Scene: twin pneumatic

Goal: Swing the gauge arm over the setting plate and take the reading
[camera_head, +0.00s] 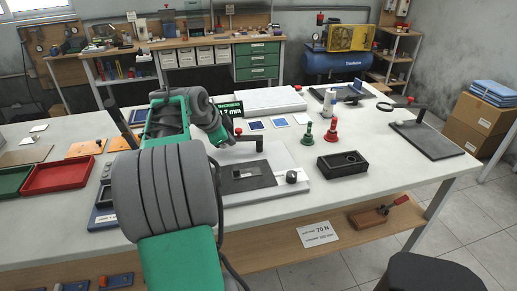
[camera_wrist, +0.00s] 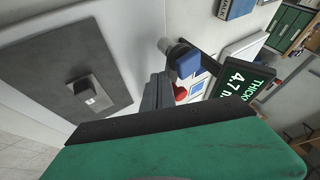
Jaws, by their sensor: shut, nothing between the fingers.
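My gripper (camera_wrist: 160,92) is shut and empty, its dark fingers pointing toward a red knob (camera_wrist: 180,93) in the wrist view. I cannot tell whether they touch it. The gauge arm (camera_head: 247,137) is a dark bar on an upright post, with the red knob (camera_head: 238,131) at its left end. A dark grey plate (camera_head: 262,182), apparently the setting plate, lies on the white base (camera_head: 285,160) in front of the arm. A dark plate with a small block also shows in the wrist view (camera_wrist: 45,75).
A black box (camera_head: 342,166), a green weight (camera_head: 308,135) and a red weight (camera_head: 331,132) stand right of the base. Red (camera_head: 60,176) and green trays lie at the left. A dark board with a post (camera_head: 430,138) is at the far right. The front right table edge is clear.

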